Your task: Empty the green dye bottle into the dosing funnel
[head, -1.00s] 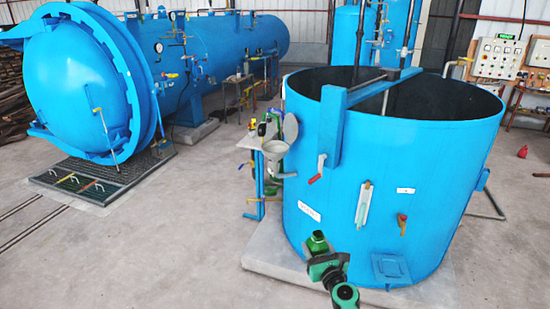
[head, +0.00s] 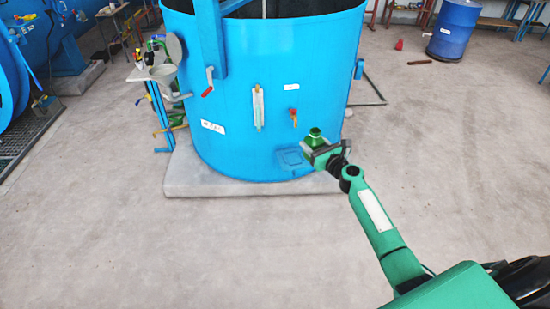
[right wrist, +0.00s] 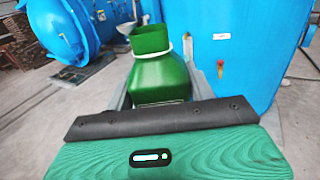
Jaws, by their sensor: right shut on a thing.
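The green dye bottle (head: 314,139) is upright in my right gripper (head: 322,152), in front of the lower right of the blue tank in the head view. In the right wrist view the green bottle (right wrist: 158,78) stands just beyond the dark edge of the gripper, its wide neck upward. The fingers are mostly hidden there. The dosing funnel (head: 163,73) is a grey bowl at the tank's left side, with a round grey lid (head: 174,47) raised beside it. Bottle and funnel are well apart. My left gripper is not in view.
The large blue tank (head: 225,110) stands on a low concrete plinth (head: 190,178). A small table (head: 140,73) with bottles is beside the funnel. A blue drum (head: 454,30) stands at the back right. The floor in front is clear.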

